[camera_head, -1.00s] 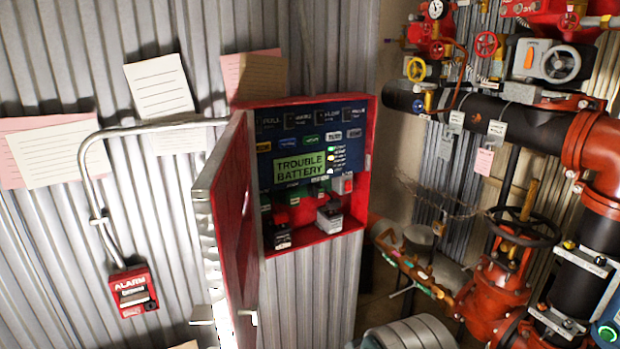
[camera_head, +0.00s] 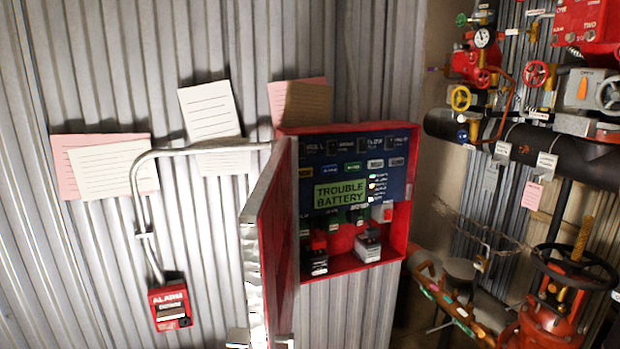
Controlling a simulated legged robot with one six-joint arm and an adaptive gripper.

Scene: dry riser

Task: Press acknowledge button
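A red alarm panel box (camera_head: 400,235) is fixed to the corrugated wall, and its red door (camera_head: 272,250) stands swung open to the left. Inside is a blue control face (camera_head: 322,160) with a green display (camera_head: 340,193) reading "TROUBLE BATTERY". A row of small coloured buttons (camera_head: 352,168) sits above the display, with small lit indicators to its right. The button labels are too small to read, so I cannot tell which is acknowledge. My gripper is not in view.
A red alarm pull station (camera_head: 170,307) hangs at lower left, with a metal conduit (camera_head: 143,200) rising to the panel. Paper notes (camera_head: 210,112) are on the wall. Pipes, gauges and a red valve (camera_head: 550,325) with a dark handwheel (camera_head: 575,268) crowd the right side.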

